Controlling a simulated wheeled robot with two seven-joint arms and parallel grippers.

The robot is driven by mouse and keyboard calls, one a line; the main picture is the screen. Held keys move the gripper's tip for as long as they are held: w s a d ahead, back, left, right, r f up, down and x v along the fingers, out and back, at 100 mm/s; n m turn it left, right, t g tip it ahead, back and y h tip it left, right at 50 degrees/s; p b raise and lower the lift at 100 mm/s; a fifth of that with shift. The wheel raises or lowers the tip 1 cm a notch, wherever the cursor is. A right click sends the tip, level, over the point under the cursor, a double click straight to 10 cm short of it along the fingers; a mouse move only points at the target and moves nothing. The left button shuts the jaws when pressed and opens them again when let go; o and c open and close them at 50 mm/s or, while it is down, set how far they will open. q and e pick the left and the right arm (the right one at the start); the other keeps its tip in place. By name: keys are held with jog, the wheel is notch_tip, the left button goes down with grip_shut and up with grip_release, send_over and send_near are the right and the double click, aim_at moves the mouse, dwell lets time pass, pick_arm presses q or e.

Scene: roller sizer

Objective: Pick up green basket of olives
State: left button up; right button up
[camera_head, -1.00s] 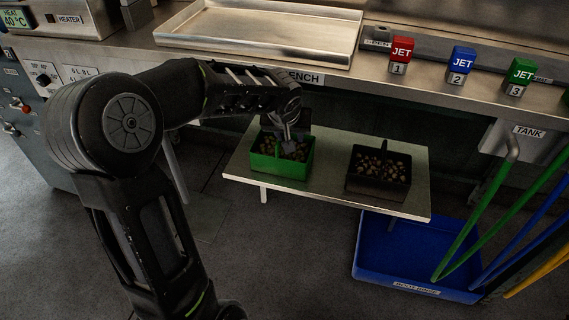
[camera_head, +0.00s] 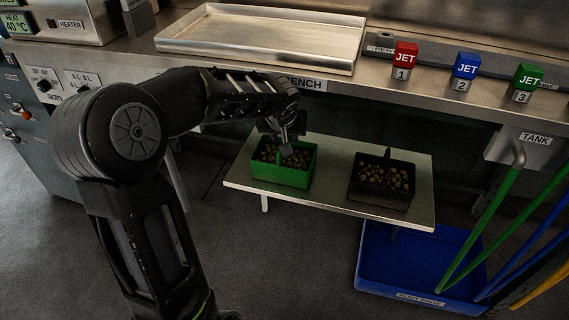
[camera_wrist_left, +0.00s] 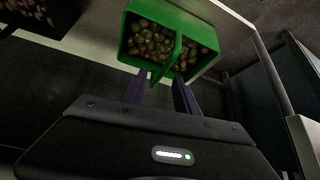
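The green basket (camera_head: 281,175) holds olives and sits on the left part of a light shelf (camera_head: 330,199) below the bench. In the left wrist view the green basket (camera_wrist_left: 128,42) shows from above, with its upright green handle (camera_wrist_left: 177,52) crossing the olives. My left gripper (camera_head: 287,142) is over the basket at the handle. In the wrist view its two dark fingers (camera_wrist_left: 158,82) are spread apart, with the near end of the handle between them. I cannot tell whether either finger touches it. My right gripper is not in view.
A black basket of olives (camera_head: 381,187) stands right of the green one on the shelf. A blue tray (camera_head: 410,270) lies on the floor at right. Coloured poles (camera_head: 484,230) lean there. The bench edge (camera_head: 390,82) overhangs behind; a metal tray (camera_head: 260,52) rests on it.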

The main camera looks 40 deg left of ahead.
pick_arm(q)
jog(key=b+x, duration=0.1)
jog(key=x, duration=0.4)
jog(key=shift+a, duration=0.15)
dwell(0.4)
grip_shut()
dwell(0.7)
jog(key=shift+w, duration=0.1)
dwell(0.5)
